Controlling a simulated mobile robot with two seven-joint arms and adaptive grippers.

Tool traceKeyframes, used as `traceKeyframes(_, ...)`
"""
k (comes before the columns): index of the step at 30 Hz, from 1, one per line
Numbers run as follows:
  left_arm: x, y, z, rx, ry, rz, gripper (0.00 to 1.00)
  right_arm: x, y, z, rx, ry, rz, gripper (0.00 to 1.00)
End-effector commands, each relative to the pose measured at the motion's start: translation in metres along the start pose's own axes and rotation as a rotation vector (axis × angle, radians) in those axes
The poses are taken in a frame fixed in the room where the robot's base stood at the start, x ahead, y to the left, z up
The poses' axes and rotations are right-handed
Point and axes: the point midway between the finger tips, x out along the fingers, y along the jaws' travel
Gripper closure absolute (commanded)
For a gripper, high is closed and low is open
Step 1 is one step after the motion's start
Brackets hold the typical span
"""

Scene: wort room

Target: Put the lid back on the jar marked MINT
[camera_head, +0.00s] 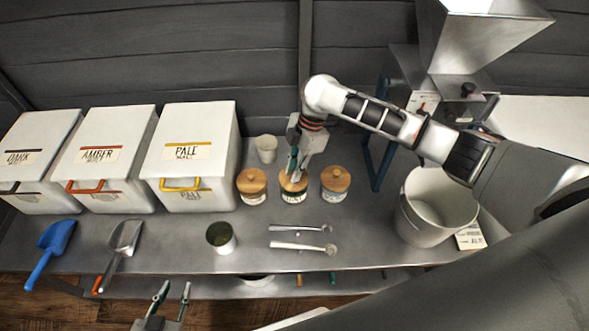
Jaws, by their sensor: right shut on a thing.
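Three small jars with wooden lids stand in a row at the middle of the bench: a left jar (252,197), a middle jar (292,197) and a right jar (334,196). Their labels are too small to read, so I cannot tell which says MINT. My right gripper (292,174) points down at the middle jar and is shut on its wooden lid (286,184). The lid is on or just above the jar's mouth; I cannot tell which. My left gripper (173,292) is open and empty in front of the bench's front edge.
Dark, Amber and Pale malt bins (190,140) stand at the left. A blue scoop (52,240), a metal scoop (122,240), an open cup (221,238) and two spoons (303,247) lie towards the front. A white cup (266,146) stands behind; a white bucket (412,218) stands right.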

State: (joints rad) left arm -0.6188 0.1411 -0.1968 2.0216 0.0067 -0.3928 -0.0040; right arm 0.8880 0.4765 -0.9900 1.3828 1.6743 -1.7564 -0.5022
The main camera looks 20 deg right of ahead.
Motion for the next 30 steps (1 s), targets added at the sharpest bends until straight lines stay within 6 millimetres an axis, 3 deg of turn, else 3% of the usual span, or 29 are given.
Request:
traceKeyframes(17, -0.006, 0.004, 0.008, -0.003, -0.015, 0.006, 0.72, 0.000, 0.000, 0.000, 0.000, 0.000, 0.000, 1.00)
traceKeyframes(30, -0.005, 0.001, -0.005, 0.000, 0.002, 0.002, 0.72, -0.001, 0.000, 0.000, 0.000, 0.000, 0.000, 1.00)
